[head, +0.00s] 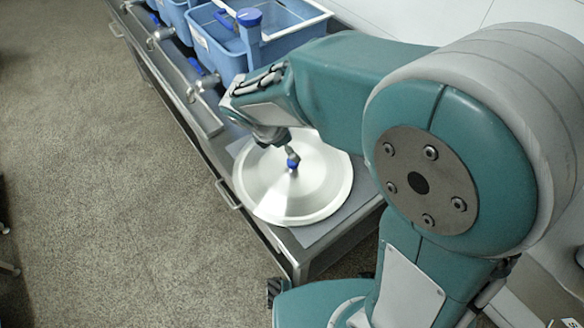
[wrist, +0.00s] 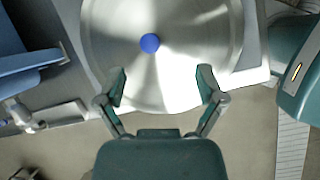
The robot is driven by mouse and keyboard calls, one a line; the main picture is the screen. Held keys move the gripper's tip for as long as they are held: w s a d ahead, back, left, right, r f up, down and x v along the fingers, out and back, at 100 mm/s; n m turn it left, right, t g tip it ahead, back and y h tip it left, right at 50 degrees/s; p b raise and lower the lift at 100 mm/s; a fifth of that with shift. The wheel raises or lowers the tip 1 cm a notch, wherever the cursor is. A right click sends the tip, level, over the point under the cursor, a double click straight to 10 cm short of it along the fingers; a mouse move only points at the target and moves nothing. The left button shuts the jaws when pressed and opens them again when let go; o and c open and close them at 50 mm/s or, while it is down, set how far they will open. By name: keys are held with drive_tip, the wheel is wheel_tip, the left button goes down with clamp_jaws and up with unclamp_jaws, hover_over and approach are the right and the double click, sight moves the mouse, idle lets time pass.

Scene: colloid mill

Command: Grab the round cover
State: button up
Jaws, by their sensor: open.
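The round cover (head: 318,180) is a shiny silver metal disc with a pale rim and a blue knob (head: 293,164) at its middle. It lies flat near the front end of the metal bench. In the wrist view the cover (wrist: 195,65) fills the top middle, with its blue knob (wrist: 149,43) a little beyond the fingertips. My gripper (wrist: 161,86) is open and empty, its two fingers spread over the near part of the cover. In the head view my arm hides part of the cover's top edge and most of the gripper.
Blue bins (head: 283,34) with taps stand farther back along the metal bench (head: 206,124). A white wall (head: 425,18) runs behind the bench at the right. Open carpeted floor (head: 100,200) lies to the left.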

sight(291, 161)
drive_tip(key=w+f+n, duration=0.1)
drive_tip(key=f, duration=0.1)
drive_tip(key=f+n, duration=0.1)
drive_tip(key=f, duration=0.2)
drive_tip(key=w+a+f+n, duration=0.1)
drive_tip(key=f, duration=0.1)
drive_tip(key=shift+w+f+n+h, duration=0.3)
drive_tip(key=shift+f+h, duration=0.1)
drive_tip(key=shift+w+d+f, duration=0.1)
drive_tip(key=shift+w+f, duration=0.05)
drive_tip(key=shift+f, duration=0.4)
drive_tip(key=x, duration=0.4)
drive_tip(key=shift+w+f, duration=0.2)
drive_tip(key=shift+f, duration=0.1)
clamp_jaws()
